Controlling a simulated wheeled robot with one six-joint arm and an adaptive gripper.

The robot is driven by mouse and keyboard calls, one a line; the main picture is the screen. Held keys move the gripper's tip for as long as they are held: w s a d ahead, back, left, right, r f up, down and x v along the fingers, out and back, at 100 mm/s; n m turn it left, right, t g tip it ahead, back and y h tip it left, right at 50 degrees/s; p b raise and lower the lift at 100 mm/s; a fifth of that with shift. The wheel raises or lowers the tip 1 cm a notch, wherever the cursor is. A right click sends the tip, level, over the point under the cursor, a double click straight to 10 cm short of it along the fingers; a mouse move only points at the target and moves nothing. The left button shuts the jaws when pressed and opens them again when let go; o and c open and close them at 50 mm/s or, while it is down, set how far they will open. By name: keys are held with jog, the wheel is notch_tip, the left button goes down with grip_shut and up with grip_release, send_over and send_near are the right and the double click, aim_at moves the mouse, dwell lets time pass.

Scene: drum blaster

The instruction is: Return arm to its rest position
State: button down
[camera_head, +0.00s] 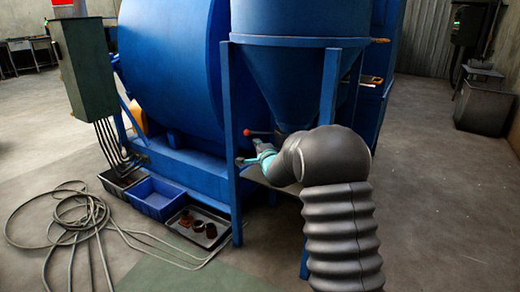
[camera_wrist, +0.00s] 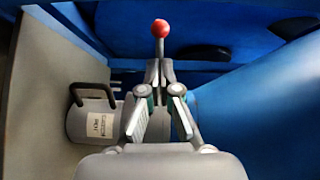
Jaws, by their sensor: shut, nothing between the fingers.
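My gripper (camera_head: 254,156) is beside the blue hopper's front leg in the head view, at the end of my arm in its dark ribbed sleeve. In the wrist view my gripper (camera_wrist: 159,72) has its fingertips drawn together and holds nothing. A lever with a red ball knob (camera_wrist: 160,28) stands just beyond the fingertips, its rod lining up with them. Whether they touch cannot be told. The red knob also shows in the head view (camera_head: 247,132), slightly above my gripper. My arm hides part of the hopper's underside.
The blue hopper (camera_head: 292,28) and blue drum (camera_head: 170,65) stand close around my gripper. A grey canister (camera_wrist: 82,118) with a black handle is left in the wrist view. A blue bin (camera_head: 157,198), a metal tray (camera_head: 190,233) and a coiled hose (camera_head: 75,215) lie left.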

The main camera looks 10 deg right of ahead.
jog(key=s+d+f+n+g+h, duration=0.25)
jog(key=s+f+n+g, duration=0.35)
jog(key=s+f, duration=0.5)
jog(key=s+d+f+n+g, duration=0.1)
jog(key=s+n+g, duration=0.2)
jog(key=s, duration=0.4)
jog(key=s+a+r+n+g+p, duration=0.1)
jog(key=s+r+n+g+p, duration=0.35)
jog(key=s, duration=0.95)
jog(key=s+a+r+n+g+p, duration=0.1)
jog(key=s+r+n, duration=0.1)
jog(key=s+r, duration=0.95)
jog(key=s+r+t+p, duration=0.3)
jog(key=s+r, duration=0.2)
jog(key=s, duration=0.6)
jog(key=shift+s+a+r, duration=0.3)
jog(key=shift+s+r, duration=0.05)
jog(key=shift+r, duration=0.05)
